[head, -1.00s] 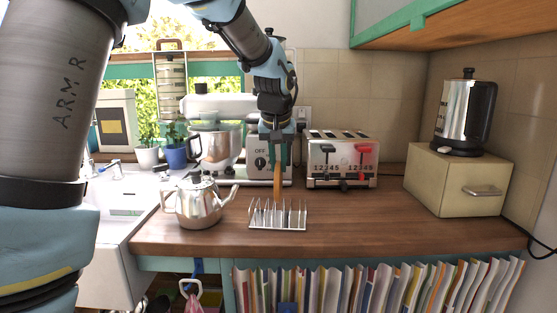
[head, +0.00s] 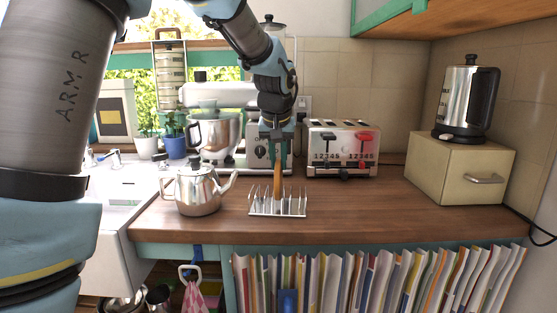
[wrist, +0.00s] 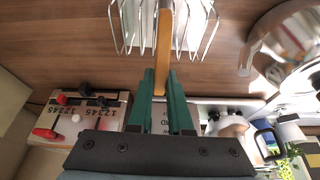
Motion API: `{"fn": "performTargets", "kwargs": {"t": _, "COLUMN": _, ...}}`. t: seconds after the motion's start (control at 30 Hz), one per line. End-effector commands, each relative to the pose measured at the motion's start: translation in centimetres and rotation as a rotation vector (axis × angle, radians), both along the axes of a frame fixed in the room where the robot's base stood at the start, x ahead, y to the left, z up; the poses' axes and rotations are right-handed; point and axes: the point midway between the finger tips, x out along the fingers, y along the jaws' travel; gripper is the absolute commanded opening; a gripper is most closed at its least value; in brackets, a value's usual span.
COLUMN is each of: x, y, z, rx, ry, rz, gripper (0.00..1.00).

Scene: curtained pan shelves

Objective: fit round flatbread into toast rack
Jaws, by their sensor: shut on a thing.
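The round flatbread (head: 278,186) is seen edge-on as a thin orange-brown upright strip; it also shows in the wrist view (wrist: 164,50). My gripper (head: 277,165) points down and is shut on its upper part, one finger on each side, as the wrist view (wrist: 162,80) shows. The wire toast rack (head: 258,213) stands on the counter directly below. The flatbread's lower edge is among the rack's wires near its middle, with wires on both sides in the wrist view (wrist: 207,40). Whether it touches the rack's base cannot be told.
A silver teapot (head: 198,190) stands close left of the rack. A toaster (head: 342,150) is behind right, and a stand mixer (head: 217,138) behind left. A cream bread box (head: 458,170) with a kettle (head: 467,98) is at right. The counter (head: 365,212) right of the rack is clear.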

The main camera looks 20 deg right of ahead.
Motion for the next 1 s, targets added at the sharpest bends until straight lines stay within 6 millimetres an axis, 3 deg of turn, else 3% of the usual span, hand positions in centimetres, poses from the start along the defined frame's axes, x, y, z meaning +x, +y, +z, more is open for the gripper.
{"fn": "performTargets", "kwargs": {"t": 0.4, "x": 0.0, "y": 0.0, "z": -1.8, "rx": 0.000, "ry": 0.000, "rz": 0.000, "gripper": 0.00}}
{"fn": "performTargets", "kwargs": {"t": 1.0, "x": 0.0, "y": 0.0, "z": -2.0, "rx": 0.000, "ry": 0.000, "rz": 0.000, "gripper": 0.00}}
